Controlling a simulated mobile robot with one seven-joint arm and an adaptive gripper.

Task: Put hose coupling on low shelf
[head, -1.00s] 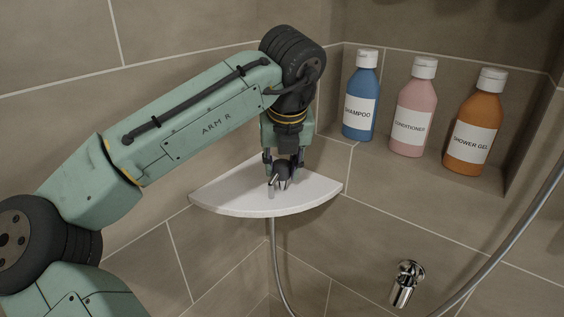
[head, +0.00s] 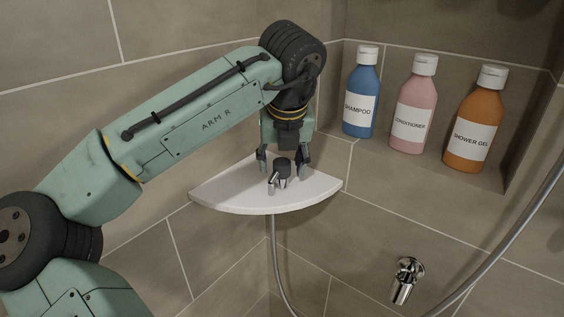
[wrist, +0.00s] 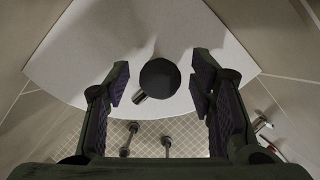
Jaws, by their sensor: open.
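The hose coupling, a dark round body with a short chrome spout, stands on the white corner shelf (head: 235,196). In the head view the coupling (head: 283,168) is near the middle of the shelf, with its spout towards the front left. My gripper (head: 283,165) is above the shelf, pointing down, its fingers spread on either side of the coupling with gaps. In the wrist view the coupling (wrist: 160,76) lies between the open fingers of my gripper (wrist: 162,88), and white shelf (wrist: 110,45) shows around it.
A wall niche on the right holds blue shampoo (head: 360,95), pink conditioner (head: 412,108) and orange shower gel (head: 474,122) bottles. A chrome wall fitting (head: 406,279) is below the niche. A grey hose (head: 510,230) curves at the right. The shelf's left side is clear.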

